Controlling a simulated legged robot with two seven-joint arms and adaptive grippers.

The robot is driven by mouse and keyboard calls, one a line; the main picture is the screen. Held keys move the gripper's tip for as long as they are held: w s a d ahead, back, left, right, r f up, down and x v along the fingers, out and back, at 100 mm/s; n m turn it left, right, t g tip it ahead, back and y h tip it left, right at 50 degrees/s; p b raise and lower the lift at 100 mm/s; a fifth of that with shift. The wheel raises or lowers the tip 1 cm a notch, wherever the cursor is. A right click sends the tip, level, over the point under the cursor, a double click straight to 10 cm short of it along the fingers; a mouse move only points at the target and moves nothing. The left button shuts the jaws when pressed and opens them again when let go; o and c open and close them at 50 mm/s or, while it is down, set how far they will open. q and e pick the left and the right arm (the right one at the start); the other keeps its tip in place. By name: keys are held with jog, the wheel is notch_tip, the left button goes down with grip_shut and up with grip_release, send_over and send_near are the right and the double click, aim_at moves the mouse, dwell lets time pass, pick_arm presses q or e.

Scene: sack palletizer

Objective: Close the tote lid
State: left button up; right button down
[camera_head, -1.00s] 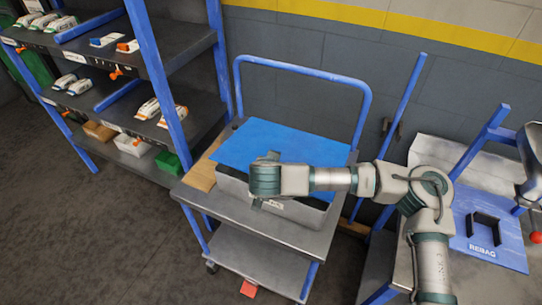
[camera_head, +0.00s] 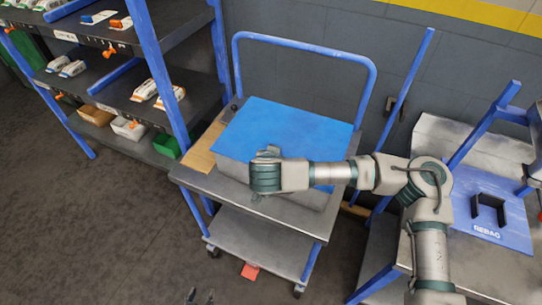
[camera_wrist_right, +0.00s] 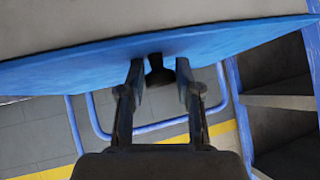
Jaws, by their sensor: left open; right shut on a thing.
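The blue tote lid (camera_head: 285,130) lies over the grey tote (camera_head: 233,171) on the cart. The lid covers the tote's top in the head view; whether a gap is left under its edge I cannot tell. My right gripper is at the lid's front edge, its fingers mostly hidden behind my wrist in the head view. In the right wrist view, my right gripper (camera_wrist_right: 160,75) has its fingers at the blue lid (camera_wrist_right: 225,42), with a dark knob (camera_wrist_right: 158,74) between them. My left gripper (camera_head: 200,297) is open and empty, low at the bottom edge of the head view.
The cart (camera_head: 195,180) has a blue push handle (camera_head: 305,45) behind the tote and a lower shelf (camera_head: 260,250). A shelf rack (camera_head: 150,60) stands at left. A blue panel marked REBAG (camera_head: 490,205) is at right. A red item (camera_head: 250,270) lies near the cart's base.

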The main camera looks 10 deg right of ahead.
jog(key=c, duration=0.9)
grip_release()
jog(key=shift+s+a+f, duration=0.1)
jog(key=shift+s+f, duration=0.15)
jog(key=shift+f, duration=0.55)
jog(key=shift+o, duration=0.4)
jog(key=shift+r, duration=0.2)
jog(key=v, duration=1.1)
jog(key=shift+r, duration=0.4)
